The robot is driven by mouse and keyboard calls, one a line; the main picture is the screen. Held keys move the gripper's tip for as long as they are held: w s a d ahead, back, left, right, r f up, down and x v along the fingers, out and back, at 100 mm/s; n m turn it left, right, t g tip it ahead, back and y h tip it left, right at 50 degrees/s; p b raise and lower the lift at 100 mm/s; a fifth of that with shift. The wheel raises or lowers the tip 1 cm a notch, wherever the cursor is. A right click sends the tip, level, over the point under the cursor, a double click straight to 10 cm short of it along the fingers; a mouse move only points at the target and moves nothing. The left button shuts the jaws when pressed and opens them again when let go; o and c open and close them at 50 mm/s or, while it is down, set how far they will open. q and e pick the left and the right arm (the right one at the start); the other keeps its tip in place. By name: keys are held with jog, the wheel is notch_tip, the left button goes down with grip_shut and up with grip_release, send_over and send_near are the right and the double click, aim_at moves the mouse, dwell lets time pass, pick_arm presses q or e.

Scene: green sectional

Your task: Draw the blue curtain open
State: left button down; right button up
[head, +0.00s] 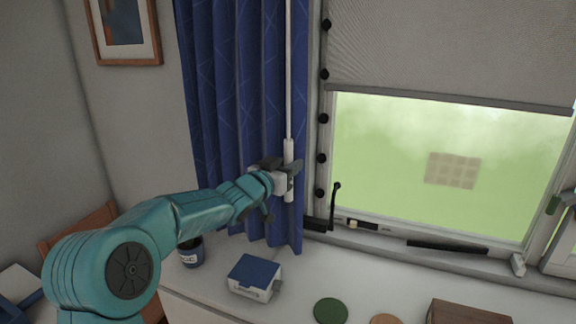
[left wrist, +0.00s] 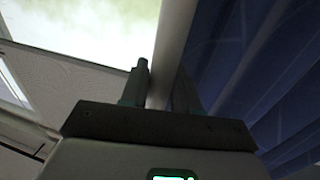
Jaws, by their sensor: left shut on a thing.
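The blue curtain (head: 228,110) hangs bunched in folds at the left of the window, and it fills the right side of the left wrist view (left wrist: 255,75). A white wand (head: 289,80) hangs along its right edge. My left gripper (head: 290,172) is shut on the wand's thicker lower handle, in front of the curtain. In the left wrist view the pale wand (left wrist: 172,50) runs between the two fingers (left wrist: 165,90). My right gripper is in neither view.
The window (head: 430,160) stands right of the curtain, with a grey blind (head: 450,50) partly lowered. On the sill surface below are a blue-and-white box (head: 254,277), a mug (head: 191,252), a green coaster (head: 330,311) and a brown box (head: 467,313). A framed picture (head: 124,30) hangs at upper left.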

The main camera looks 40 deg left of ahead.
pick_arm(q)
jog(key=shift+a+r, duration=0.25)
jog(key=shift+r, duration=0.05)
jog(key=c, duration=1.1)
grip_release()
jog(key=shift+s, duration=0.1)
jog(key=shift+o, duration=0.6)
jog(key=shift+s+a, duration=0.1)
jog(key=shift+s, duration=0.1)
jog(key=shift+w+d+f, duration=0.1)
jog(key=shift+d+f, duration=0.05)
jog(key=shift+d, duration=0.05)
jog(key=s+b, duration=0.3)
jog(key=s, duration=1.3)
jog(key=shift+s+d+b, duration=0.15)
jog(key=shift+d+b, duration=0.1)
jog(key=shift+b, duration=0.05)
jog(key=shift+s, duration=0.15)
